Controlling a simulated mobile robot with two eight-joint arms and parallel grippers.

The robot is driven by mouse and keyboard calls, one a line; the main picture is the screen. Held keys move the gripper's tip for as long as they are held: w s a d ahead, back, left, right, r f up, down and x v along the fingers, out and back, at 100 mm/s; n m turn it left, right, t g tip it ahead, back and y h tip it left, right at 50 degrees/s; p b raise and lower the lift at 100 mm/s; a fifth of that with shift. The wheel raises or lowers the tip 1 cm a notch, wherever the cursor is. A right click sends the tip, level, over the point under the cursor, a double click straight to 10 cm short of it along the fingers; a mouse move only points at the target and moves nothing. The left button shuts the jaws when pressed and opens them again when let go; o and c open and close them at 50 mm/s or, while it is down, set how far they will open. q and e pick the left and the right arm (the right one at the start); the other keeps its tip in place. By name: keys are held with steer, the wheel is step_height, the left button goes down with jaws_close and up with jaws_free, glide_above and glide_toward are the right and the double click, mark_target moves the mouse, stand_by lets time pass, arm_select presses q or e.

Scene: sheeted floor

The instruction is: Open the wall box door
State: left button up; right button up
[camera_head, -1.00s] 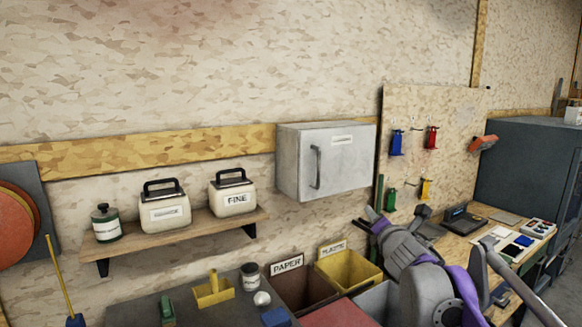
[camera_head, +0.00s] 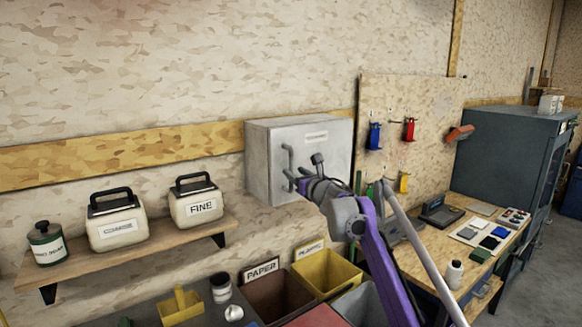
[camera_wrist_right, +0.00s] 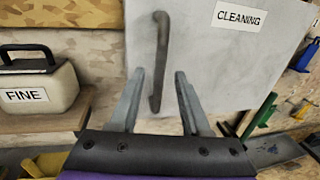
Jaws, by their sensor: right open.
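The grey wall box (camera_head: 262,165) hangs on the wall, its door (camera_head: 325,158) shut. A vertical bar handle (camera_head: 286,158) sits on the door's left side. In the right wrist view the door (camera_wrist_right: 215,70) carries a "CLEANING" label, and the handle (camera_wrist_right: 161,45) runs down into the gap between my fingers. My right gripper (camera_head: 295,180) is open at the handle's lower part. In the right wrist view the open gripper (camera_wrist_right: 159,72) has one finger on each side of the handle, with no visible contact. I cannot tell how deep the handle sits between them. My left gripper is out of view.
A shelf (camera_head: 130,250) with the "FINE" container (camera_head: 196,208) and other containers is left of the box. Open bins (camera_head: 327,272) stand below it. A tool board (camera_head: 425,110) and a workbench are to the right. The wall above is clear.

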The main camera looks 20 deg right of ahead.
mark_target(292, 170)
steer(key=shift+w+a+r+p, duration=0.1)
steer(key=shift+w+p, duration=0.1)
steer(key=shift+w, duration=0.35)
steer(key=shift+w+a+r+p, duration=0.1)
steer(key=shift+w+p, duration=0.05)
steer(key=shift+w, duration=0.35)
steer(key=shift+w+f, duration=0.15)
steer(key=shift+w, duration=0.5)
steer(key=shift+a, duration=0.1)
jaws_close()
